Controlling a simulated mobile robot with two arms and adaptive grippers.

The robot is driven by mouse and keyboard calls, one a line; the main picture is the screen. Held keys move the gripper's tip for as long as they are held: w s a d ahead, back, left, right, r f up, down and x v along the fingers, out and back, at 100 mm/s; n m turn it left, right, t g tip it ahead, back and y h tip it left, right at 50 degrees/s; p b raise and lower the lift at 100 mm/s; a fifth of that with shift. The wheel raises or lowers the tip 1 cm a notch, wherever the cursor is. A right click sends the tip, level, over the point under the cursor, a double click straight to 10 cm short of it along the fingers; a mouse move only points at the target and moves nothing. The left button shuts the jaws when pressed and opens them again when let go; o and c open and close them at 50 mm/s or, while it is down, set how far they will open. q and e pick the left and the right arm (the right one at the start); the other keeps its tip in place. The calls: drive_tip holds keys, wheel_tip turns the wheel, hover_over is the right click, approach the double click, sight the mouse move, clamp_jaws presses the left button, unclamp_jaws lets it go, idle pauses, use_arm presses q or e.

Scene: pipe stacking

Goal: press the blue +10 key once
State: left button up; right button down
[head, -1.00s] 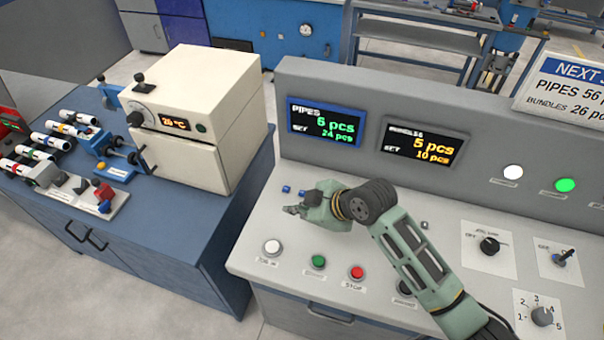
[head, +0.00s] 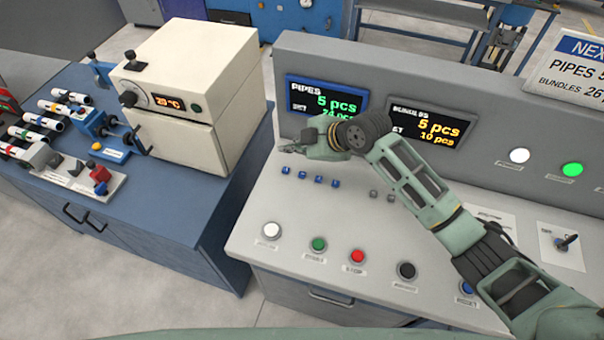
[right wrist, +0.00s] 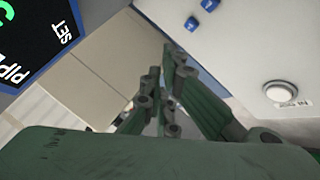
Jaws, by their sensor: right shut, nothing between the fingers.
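A row of several small blue keys (head: 311,178) lies on the light grey console top, below the pipes display. Their labels are too small to read, so I cannot tell which is +10. Two blue keys (right wrist: 201,13) also show at the top of the right wrist view. The blue-framed pipes display (head: 326,100) reads 5 pcs, its set line partly covered by my gripper. My right gripper (head: 288,148) is shut and empty, above and behind the blue keys, apart from them. Its fingers (right wrist: 160,88) also show in the right wrist view. My left gripper is out of view.
A bundles display (head: 428,125) is right of the pipes display. White (head: 272,230), green (head: 319,244), red (head: 358,256) and black (head: 407,270) buttons line the console's front. Two grey keys (head: 382,196) sit beneath my right arm. A cream heater box (head: 188,95) stands on the left cabinet.

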drive_tip(key=b, duration=0.5)
hover_over(302, 175)
drive_tip(key=a, duration=0.2)
drive_tip(key=f, duration=0.7)
drive_tip(key=shift+s+d, duration=0.25)
drive_tip(key=shift+s, duration=0.1)
drive_tip(key=shift+f+b, duration=0.4)
drive_tip(key=shift+f, duration=0.1)
drive_tip(key=shift+f, duration=0.4)
drive_tip(key=shift+f+b, duration=0.45)
drive_tip(key=shift+b, duration=0.15)
drive_tip(key=shift+r, duration=0.1)
drive_tip(key=shift+r+p, duration=0.75)
drive_tip(key=shift+r, duration=0.05)
